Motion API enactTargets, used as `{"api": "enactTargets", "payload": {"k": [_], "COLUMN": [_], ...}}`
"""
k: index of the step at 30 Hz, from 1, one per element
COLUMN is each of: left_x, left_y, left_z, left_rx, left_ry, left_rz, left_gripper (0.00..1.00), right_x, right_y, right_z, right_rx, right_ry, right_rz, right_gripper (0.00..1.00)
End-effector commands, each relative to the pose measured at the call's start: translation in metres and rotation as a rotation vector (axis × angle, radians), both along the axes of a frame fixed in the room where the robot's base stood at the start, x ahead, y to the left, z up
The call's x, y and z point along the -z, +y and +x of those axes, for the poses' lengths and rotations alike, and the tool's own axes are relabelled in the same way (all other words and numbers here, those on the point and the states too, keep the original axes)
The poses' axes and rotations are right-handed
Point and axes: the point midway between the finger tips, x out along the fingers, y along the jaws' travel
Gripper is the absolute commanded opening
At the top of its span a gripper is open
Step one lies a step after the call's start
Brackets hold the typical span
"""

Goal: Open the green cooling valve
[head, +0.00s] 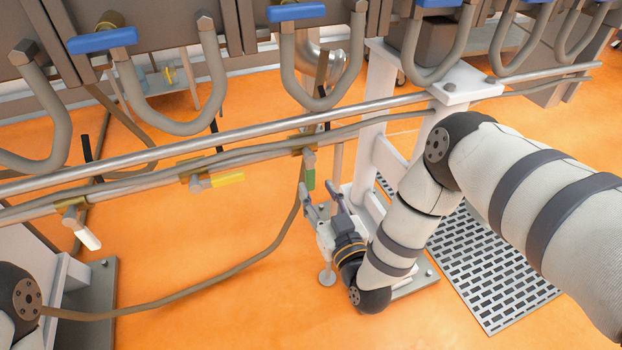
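The green valve handle (310,179) hangs down from a brass-coloured valve body (304,146) on the lower horizontal pipe, near the middle of the head view. My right gripper (320,197) is just below and beside the green handle, its fingers pointing up toward the pipe. The fingers stand apart and nothing shows between them. I cannot tell whether the left finger touches the handle. My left gripper is out of view; only a piece of my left arm shows at the lower left edge.
A yellow handle (228,179) and a white handle (89,238) sit on the same pipe line to the left. Blue handles (102,40) and U-shaped pipes line the top. A white post (371,130) stands right of the gripper. A brown hose (215,283) loops below; orange floor is open there.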

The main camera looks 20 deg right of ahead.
Motion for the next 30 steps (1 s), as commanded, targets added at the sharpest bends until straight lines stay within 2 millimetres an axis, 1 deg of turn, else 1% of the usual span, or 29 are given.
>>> {"api": "enactTargets", "payload": {"k": [1, 3, 7, 11, 17, 18, 20, 21, 22, 23, 30], "left_x": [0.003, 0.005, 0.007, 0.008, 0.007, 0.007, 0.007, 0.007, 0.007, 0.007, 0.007], "left_y": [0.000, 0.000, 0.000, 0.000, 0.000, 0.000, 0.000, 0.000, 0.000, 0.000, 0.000], "left_z": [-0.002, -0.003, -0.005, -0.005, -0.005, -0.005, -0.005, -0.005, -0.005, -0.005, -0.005], "left_rx": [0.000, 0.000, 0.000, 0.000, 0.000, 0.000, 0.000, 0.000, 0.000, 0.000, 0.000], "left_ry": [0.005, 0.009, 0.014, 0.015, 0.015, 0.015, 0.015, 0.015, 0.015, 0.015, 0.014], "left_rz": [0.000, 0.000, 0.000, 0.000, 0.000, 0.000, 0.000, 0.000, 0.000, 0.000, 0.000], "left_gripper": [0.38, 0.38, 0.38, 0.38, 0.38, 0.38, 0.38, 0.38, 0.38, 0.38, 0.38], "right_x": [0.001, 0.002, 0.002, 0.001, 0.001, 0.001, 0.001, 0.001, 0.001, 0.001, 0.001], "right_y": [0.000, 0.001, 0.002, 0.002, 0.002, 0.002, 0.002, 0.002, 0.002, 0.002, 0.002], "right_z": [0.012, 0.027, 0.046, 0.054, 0.055, 0.055, 0.055, 0.055, 0.054, 0.054, 0.054], "right_rx": [0.002, 0.001, -0.001, -0.001, -0.002, -0.002, -0.002, -0.002, -0.002, -0.002, -0.002], "right_ry": [-0.002, 0.000, 0.003, 0.004, 0.005, 0.005, 0.005, 0.005, 0.005, 0.005, 0.005], "right_rz": [0.000, 0.000, 0.001, 0.001, 0.001, 0.001, 0.001, 0.001, 0.001, 0.001, -0.001], "right_gripper": [0.38, 0.38, 0.38, 0.38, 0.38, 0.34, 0.20, 0.11, 0.04, 0.00, 0.00]}}
